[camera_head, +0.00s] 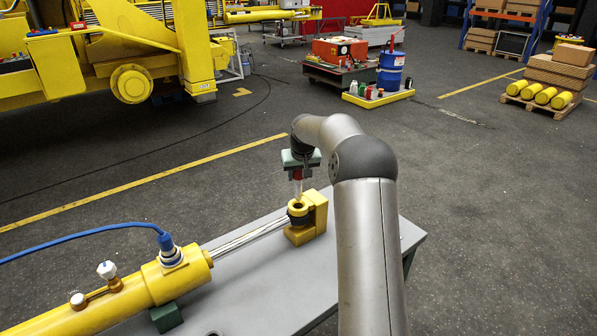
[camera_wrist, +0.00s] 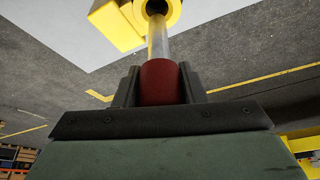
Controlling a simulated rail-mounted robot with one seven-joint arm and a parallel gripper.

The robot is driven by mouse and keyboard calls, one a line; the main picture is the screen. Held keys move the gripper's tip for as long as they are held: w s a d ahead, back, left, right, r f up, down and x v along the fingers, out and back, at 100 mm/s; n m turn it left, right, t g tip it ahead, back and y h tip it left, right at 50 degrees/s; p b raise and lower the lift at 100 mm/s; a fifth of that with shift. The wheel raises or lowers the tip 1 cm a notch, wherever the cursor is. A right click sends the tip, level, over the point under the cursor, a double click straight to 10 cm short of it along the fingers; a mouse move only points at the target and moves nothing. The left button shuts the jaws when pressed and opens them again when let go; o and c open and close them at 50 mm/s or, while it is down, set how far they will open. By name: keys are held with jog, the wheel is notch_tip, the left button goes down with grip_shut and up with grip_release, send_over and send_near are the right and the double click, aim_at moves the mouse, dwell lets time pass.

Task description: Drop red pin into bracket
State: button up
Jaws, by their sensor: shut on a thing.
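The pin has a red head (camera_wrist: 159,82) and a silver shaft (camera_wrist: 157,38). My gripper (camera_head: 297,173) is shut on the red head, with a dark finger on each side of it in the wrist view. The shaft hangs down from the gripper in the head view, close above the yellow bracket (camera_head: 318,214). The bracket stands on the grey table with a ring on its left side, and it also shows at the top of the wrist view (camera_wrist: 112,24). The shaft tip lies at the ring's hole in both views; I cannot tell whether it is inside.
A yellow hydraulic cylinder (camera_head: 150,283) lies on the grey table (camera_head: 262,280), its silver rod reaching the bracket. A blue hose (camera_head: 90,229) joins its top. The table around the bracket is otherwise mostly clear. A red-topped cart and blue barrel (camera_head: 391,70) stand far behind.

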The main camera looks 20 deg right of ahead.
aim_at(298, 196)
jog(key=shift+f+b, duration=3.15)
jog(key=shift+f, duration=1.8)
jog(key=o, duration=1.3)
jog(key=shift+s, duration=0.1)
jog(key=shift+a+f, duration=0.1)
jog(key=shift+f, duration=0.15)
jog(key=b+v, duration=0.1)
jog(key=v, duration=0.8)
jog(key=b+v, duration=0.1)
jog(key=v, duration=0.8)
jog(key=shift+w, duration=0.2)
